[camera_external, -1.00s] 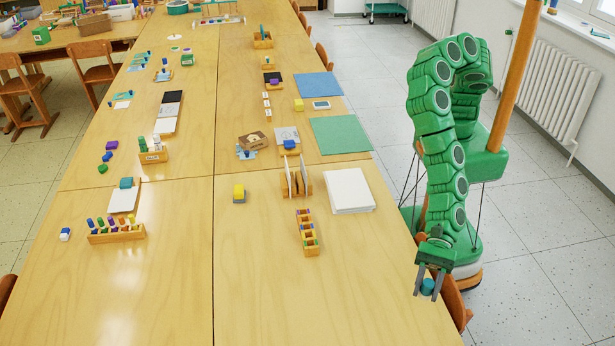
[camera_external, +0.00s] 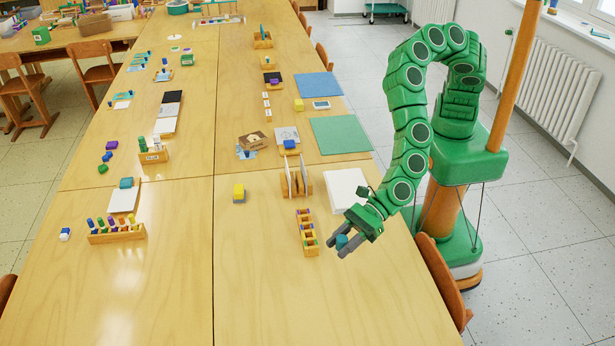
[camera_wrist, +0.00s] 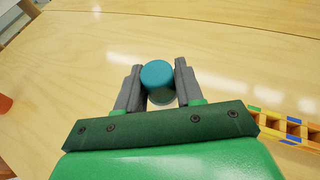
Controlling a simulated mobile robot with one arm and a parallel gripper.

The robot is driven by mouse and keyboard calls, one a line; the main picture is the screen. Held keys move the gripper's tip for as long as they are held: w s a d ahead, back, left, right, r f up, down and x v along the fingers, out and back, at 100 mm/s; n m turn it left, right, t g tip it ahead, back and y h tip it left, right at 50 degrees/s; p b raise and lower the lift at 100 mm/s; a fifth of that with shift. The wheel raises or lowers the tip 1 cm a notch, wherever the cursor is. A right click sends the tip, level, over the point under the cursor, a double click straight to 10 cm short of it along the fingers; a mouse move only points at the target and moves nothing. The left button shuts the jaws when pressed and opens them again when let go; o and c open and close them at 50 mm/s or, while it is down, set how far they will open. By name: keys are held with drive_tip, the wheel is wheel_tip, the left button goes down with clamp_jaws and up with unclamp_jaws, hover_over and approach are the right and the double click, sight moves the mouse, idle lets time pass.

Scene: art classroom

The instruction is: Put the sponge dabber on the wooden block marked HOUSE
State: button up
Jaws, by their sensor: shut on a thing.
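The sponge dabber is a short teal cylinder with a pale lower part. It shows between the fingers in the external view (camera_external: 342,241) and in the wrist view (camera_wrist: 158,77). My gripper (camera_external: 337,248) is shut on it and holds it over the near right part of the table, just right of a narrow wooden rack. In the wrist view the two grey fingers of my gripper (camera_wrist: 157,88) flank the dabber.
The narrow rack (camera_external: 308,238) with coloured bits stands close to my gripper. Behind it are a wooden holder with upright cards (camera_external: 296,180) and a white paper stack (camera_external: 345,190). The near table (camera_external: 270,300) is largely clear.

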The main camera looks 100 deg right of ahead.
drive_tip(key=w+d+r+m+h, duration=0.1)
drive_tip(key=w+d+m+h, duration=0.3)
drive_tip(key=d, duration=0.8)
drive_tip(key=w+d+r+m+h, duration=0.1)
drive_tip(key=w+d+m+h, duration=0.2)
drive_tip(key=w+d, duration=0.55)
drive_tip(key=w+d+r+m+h, duration=0.1)
drive_tip(key=w+d+m+h, duration=0.2)
drive_tip(key=d, duration=1.1)
drive_tip(key=s+d+m+g+h, duration=0.3)
drive_tip(key=d, duration=0.9)
drive_tip(key=s+d+m+g+h, duration=0.2)
drive_tip(key=s+d+m+h, duration=0.15)
drive_tip(key=d, duration=0.75)
drive_tip(key=s+d+m+g+h, duration=0.3)
drive_tip(key=s+d, duration=0.1)
drive_tip(key=d, duration=0.8)
hover_over(254, 137)
drive_tip(key=shift+a+f, duration=0.1)
drive_tip(key=shift+f, duration=4.35)
drive_tip(key=shift+f, duration=0.1)
